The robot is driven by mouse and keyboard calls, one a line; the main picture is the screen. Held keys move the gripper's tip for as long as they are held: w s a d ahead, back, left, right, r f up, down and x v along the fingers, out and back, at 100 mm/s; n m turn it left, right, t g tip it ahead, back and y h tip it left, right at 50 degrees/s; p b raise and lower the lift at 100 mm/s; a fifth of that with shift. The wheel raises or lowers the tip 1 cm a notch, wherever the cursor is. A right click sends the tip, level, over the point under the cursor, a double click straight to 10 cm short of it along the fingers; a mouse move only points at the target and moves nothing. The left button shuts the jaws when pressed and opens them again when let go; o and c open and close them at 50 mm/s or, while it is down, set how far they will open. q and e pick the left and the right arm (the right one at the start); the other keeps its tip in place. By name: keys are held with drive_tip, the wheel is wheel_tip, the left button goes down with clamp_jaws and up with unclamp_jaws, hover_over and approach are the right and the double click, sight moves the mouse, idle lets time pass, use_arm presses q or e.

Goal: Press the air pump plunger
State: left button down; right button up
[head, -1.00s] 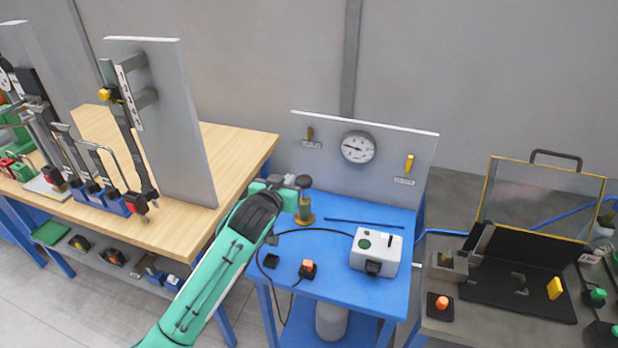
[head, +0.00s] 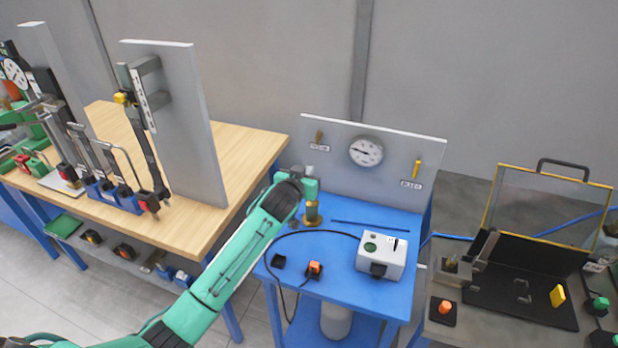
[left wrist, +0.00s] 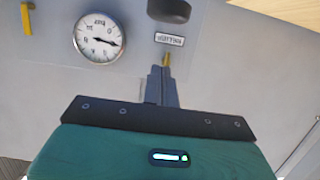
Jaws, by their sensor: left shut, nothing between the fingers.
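The air pump is a brass cylinder (head: 312,212) standing on the blue table (head: 345,290) in the head view. My left gripper (head: 311,172) is over it in that view and hides the plunger's top. In the left wrist view, my left gripper's fingers (left wrist: 161,84) are shut with nothing between them. A dark round knob (left wrist: 169,10), apparently the plunger's, shows beyond the fingertips at the top edge, partly cut off. A gap shows between knob and fingertips in that picture; the real distance is unclear. My right gripper is not in view.
A grey panel with a round gauge (head: 366,151) stands behind the pump; the gauge also shows in the left wrist view (left wrist: 100,38). A white box (head: 395,254), an orange button (head: 315,268) and a black hose share the blue table. A wooden bench (head: 254,150) stands left.

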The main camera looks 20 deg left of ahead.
use_arm(q)
drive_tip(key=f, duration=0.1)
drive_tip(key=w+f+p, duration=0.1)
drive_tip(key=f, duration=0.1)
drive_tip(key=shift+w+f+p, duration=0.2)
drive_tip(key=shift+w+p, duration=0.15)
drive_tip(key=shift+p, duration=0.05)
drive_tip(key=shift+f, duration=0.55)
drive_tip(key=shift+f, duration=0.15)
wheel_tip(320, 180, down, 6)
drive_tip(key=b, duration=0.4)
drive_tip(key=shift+s, duration=0.15)
